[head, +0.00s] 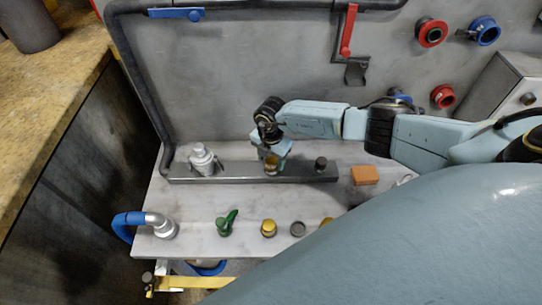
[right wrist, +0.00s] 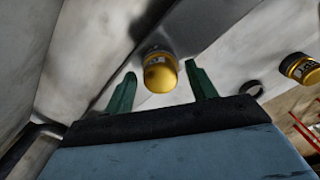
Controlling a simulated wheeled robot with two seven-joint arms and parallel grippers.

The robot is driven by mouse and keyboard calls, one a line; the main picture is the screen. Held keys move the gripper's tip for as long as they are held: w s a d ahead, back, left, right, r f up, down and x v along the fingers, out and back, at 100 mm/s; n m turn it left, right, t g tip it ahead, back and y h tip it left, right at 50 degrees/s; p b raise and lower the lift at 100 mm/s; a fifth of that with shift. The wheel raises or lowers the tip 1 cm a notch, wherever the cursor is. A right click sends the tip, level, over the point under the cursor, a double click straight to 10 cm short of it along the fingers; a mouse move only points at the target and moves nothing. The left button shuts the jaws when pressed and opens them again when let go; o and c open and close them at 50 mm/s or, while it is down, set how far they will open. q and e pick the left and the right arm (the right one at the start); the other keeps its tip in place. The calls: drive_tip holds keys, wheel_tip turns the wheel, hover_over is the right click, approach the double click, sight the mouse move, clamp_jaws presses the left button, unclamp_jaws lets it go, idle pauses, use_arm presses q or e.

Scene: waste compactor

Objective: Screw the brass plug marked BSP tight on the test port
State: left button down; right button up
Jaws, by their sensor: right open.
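My right gripper (head: 271,157) is over the grey metal rail on the bench, with a brass plug (head: 271,168) at its fingertips. In the right wrist view the right gripper (right wrist: 162,72) is open. Its two green fingers stand on either side of the brass plug (right wrist: 161,75), with gaps visible on both sides. The plug appears to be on the rail; the port beneath it is hidden. A second brass plug (head: 268,228) stands on the bench front and appears to be the one at right in the wrist view (right wrist: 300,67). Lettering is too small to read. My left gripper is out of view.
On the rail (head: 235,171) are a silver fitting (head: 203,160) and a dark fitting (head: 321,164). A green-handled part (head: 226,224), a grey ring (head: 298,229) and an orange block (head: 365,175) lie on the bench. A blue hose with a silver end (head: 160,227) is at left.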

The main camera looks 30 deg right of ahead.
drive_tip(key=n+b, duration=0.1)
drive_tip(key=n, duration=0.3)
drive_tip(key=shift+n, duration=0.4)
drive_tip(key=shift+f+n+b, duration=0.1)
drive_tip(key=shift+n+b, duration=0.45)
drive_tip(key=shift+n, duration=0.55)
drive_tip(key=n, duration=0.2)
drive_tip(key=shift+n+b, duration=0.3)
drive_tip(key=shift+b, duration=0.1)
drive_tip(key=n+b, duration=0.1)
drive_tip(key=n, duration=0.3)
drive_tip(key=shift+b, duration=0.4)
drive_tip(key=shift+n, duration=0.6)
